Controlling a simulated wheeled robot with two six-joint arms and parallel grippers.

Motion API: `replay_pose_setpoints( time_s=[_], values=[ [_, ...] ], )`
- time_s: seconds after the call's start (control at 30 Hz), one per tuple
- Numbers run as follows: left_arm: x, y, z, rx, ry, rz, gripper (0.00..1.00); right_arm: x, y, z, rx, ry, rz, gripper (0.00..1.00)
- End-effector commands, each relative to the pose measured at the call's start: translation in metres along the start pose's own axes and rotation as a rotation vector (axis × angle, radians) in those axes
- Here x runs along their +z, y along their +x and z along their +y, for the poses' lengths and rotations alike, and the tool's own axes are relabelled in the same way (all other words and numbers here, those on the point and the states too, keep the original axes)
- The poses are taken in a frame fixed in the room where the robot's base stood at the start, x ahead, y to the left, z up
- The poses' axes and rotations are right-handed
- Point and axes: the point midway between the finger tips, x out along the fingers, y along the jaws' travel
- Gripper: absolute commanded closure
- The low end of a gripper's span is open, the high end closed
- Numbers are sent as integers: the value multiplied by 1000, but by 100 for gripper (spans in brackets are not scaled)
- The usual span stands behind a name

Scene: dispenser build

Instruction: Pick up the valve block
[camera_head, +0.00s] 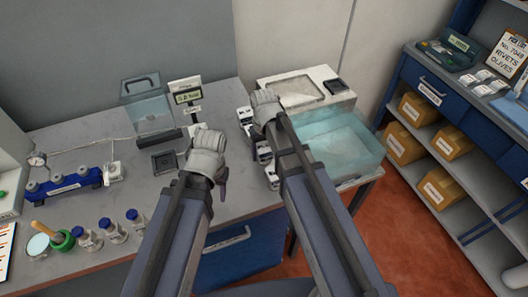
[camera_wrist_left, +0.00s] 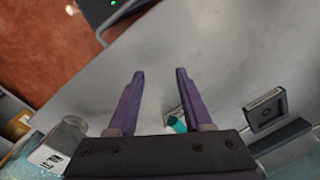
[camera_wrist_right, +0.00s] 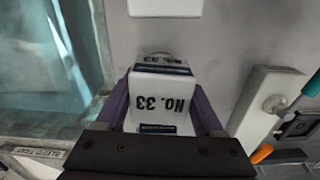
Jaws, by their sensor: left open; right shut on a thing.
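White blocks stand in a row on the table in the head view (camera_head: 265,152). One block labelled No. 33 (camera_wrist_right: 160,112) is between the fingers of my right gripper (camera_wrist_right: 161,88); no label in view names it as the valve block. My right gripper (camera_head: 268,122) is shut on this block, at the far end of the row, beside the clear tray. Its hold is hidden by the hand in the head view. My left gripper (camera_head: 222,188) is open and empty above the table, to the left of the row; its spread fingers show in the left wrist view (camera_wrist_left: 160,75).
A clear bluish tray (camera_head: 345,140) stands right of the row. A blue unit with a gauge (camera_head: 62,187) and several blue-capped bottles (camera_head: 112,230) are at the left. A clear lidded box (camera_head: 148,108) and small display (camera_head: 187,97) stand at the back. Shelves (camera_head: 440,140) are at the right.

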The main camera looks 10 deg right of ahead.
Motion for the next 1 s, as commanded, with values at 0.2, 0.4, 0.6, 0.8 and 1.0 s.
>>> replay_pose_setpoints(
  time_s=[0.2, 0.4, 0.6, 0.8, 1.0],
  values=[
    [2, -37, -4, 0, 1, 0, 50, 0, -37, 0, 0, 0, 0, 100],
    [4, -66, -6, 0, 2, 0, 50, 0, -67, 0, 0, 0, 0, 100],
    [5, -82, -8, 0, 2, 0, 50, 0, -82, 0, 0, 0, 0, 100],
    [5, -79, -8, 0, 2, 0, 50, 0, -80, 0, 0, 0, 0, 100],
    [3, -54, -5, 0, 2, 0, 50, 0, -54, 0, 0, 0, 0, 100]
  ],
)
